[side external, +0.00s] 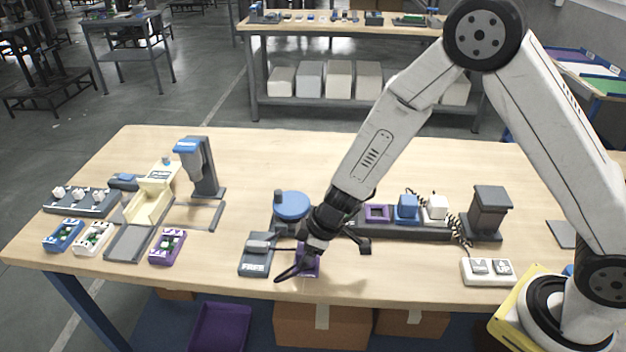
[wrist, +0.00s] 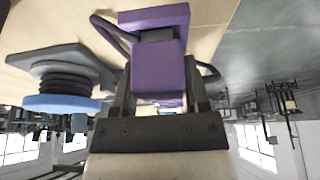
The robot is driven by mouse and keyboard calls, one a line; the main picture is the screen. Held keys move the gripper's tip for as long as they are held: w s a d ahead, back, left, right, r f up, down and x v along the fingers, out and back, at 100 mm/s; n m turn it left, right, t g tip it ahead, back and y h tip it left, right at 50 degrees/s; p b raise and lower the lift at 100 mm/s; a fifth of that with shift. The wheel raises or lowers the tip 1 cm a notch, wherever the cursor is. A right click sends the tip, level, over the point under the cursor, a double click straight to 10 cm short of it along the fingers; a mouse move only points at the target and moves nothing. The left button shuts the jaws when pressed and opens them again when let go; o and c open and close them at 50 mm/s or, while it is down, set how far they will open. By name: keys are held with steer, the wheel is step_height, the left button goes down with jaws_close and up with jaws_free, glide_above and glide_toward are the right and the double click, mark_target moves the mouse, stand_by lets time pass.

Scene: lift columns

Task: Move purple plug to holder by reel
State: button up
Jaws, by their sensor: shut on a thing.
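The purple plug (wrist: 158,68) is between the fingers of my gripper (wrist: 158,98) in the wrist view, and my gripper is shut on it. In the side view the plug (side external: 309,262) is partly hidden by my gripper (side external: 298,266), low over the front of the table. Whether it touches the table is not clear. The reel (side external: 291,207), with a blue disc top, stands just behind and left of my gripper. The reel also shows in the wrist view (wrist: 62,103). A dark rail (side external: 405,232) right of my gripper bears a purple square frame (side external: 377,213).
A blue plug (side external: 407,208) and a white plug (side external: 437,208) stand on the rail. A grey block marked FREE (side external: 256,264) lies left of my gripper. A purple box (side external: 167,247) is farther left. A white switch box (side external: 487,271) sits at right.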

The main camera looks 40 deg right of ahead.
steer(key=shift+f, duration=0.35)
stand_by(0.4)
steer(key=o, duration=1.3)
steer(key=shift+c, duration=0.2)
steer(key=shift+r, duration=0.15)
steer(key=shift+r, duration=3.3)
